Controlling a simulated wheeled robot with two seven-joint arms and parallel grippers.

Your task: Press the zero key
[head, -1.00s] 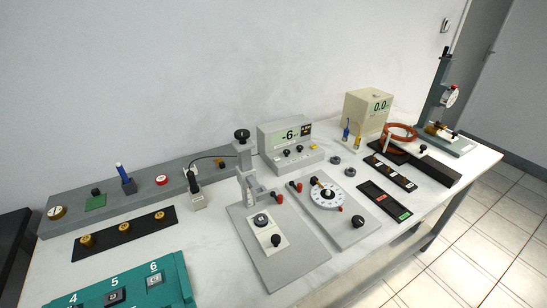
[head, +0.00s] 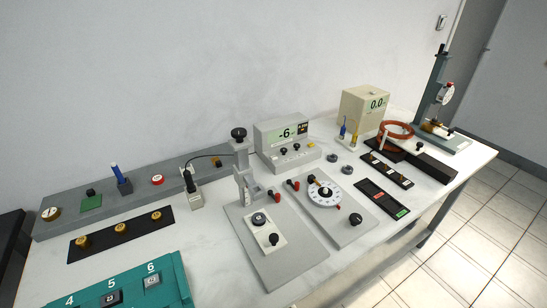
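A grey meter box (head: 284,145) with a green display (head: 287,133) reading -6 stands at the back middle of the table. Several small dark and light knobs or keys (head: 297,147) sit on its sloping front, and a small dark panel (head: 303,128) is beside the display. Their markings are too small to read, so I cannot tell which key is the zero key. Neither of my grippers is in the head view.
A grey stand with a black top knob (head: 239,133) rises in front of the meter's left side. A dial plate (head: 324,194) lies before the meter. A teal tray (head: 165,288) is front left.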

